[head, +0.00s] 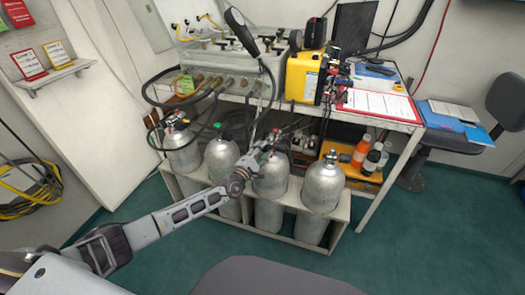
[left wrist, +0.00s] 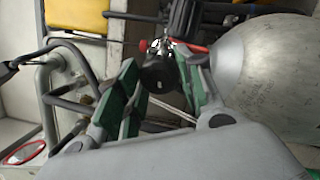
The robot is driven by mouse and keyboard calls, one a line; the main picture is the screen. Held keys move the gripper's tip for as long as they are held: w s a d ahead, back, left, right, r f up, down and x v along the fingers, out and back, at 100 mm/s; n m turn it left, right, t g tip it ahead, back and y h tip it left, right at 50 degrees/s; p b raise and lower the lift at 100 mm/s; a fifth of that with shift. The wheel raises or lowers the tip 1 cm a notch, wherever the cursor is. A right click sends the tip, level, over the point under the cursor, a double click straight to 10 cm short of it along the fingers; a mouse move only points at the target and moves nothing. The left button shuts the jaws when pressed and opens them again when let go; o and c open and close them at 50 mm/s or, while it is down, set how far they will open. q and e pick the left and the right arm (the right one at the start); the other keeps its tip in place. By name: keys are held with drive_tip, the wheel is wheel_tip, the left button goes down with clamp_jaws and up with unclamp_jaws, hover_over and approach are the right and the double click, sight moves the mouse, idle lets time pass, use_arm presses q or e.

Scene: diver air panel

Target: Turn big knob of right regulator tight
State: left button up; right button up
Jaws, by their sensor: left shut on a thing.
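My left gripper (head: 262,150) reaches over the top of the third grey cylinder (head: 271,177) from the left in the head view. In the left wrist view its two green-padded fingers (left wrist: 165,85) are closed on a round black knob (left wrist: 158,72), the big knob of the regulator. A small red part and metal fittings show just behind the knob. The pale cylinder (left wrist: 265,65) lies to the right of the fingers there. In the head view the gripper and hoses mostly hide this regulator. Another regulator (head: 176,121) sits on the leftmost cylinder. My right gripper is not in view.
The cylinders stand in a pale rack (head: 340,215) below a bench. The bench bears a grey air panel (head: 235,70), a yellow case (head: 303,77) and a red clipboard (head: 376,104). Hoses hang close to the gripper. Bottles (head: 362,150) stand right of the cylinders.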

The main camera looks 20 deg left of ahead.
use_arm(q)
drive_tip(key=shift+s+a+f+m, duration=0.1)
drive_tip(key=shift+f+m, duration=0.15)
drive_tip(key=shift+m, duration=1.15)
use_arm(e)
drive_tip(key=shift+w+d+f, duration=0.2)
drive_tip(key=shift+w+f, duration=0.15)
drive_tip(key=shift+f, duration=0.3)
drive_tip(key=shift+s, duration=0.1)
use_arm(q)
drive_tip(key=o, duration=1)
drive_tip(key=shift+r, duration=0.15)
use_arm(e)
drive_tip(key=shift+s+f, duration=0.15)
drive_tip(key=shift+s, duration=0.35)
use_arm(q)
drive_tip(key=shift+s, duration=0.15)
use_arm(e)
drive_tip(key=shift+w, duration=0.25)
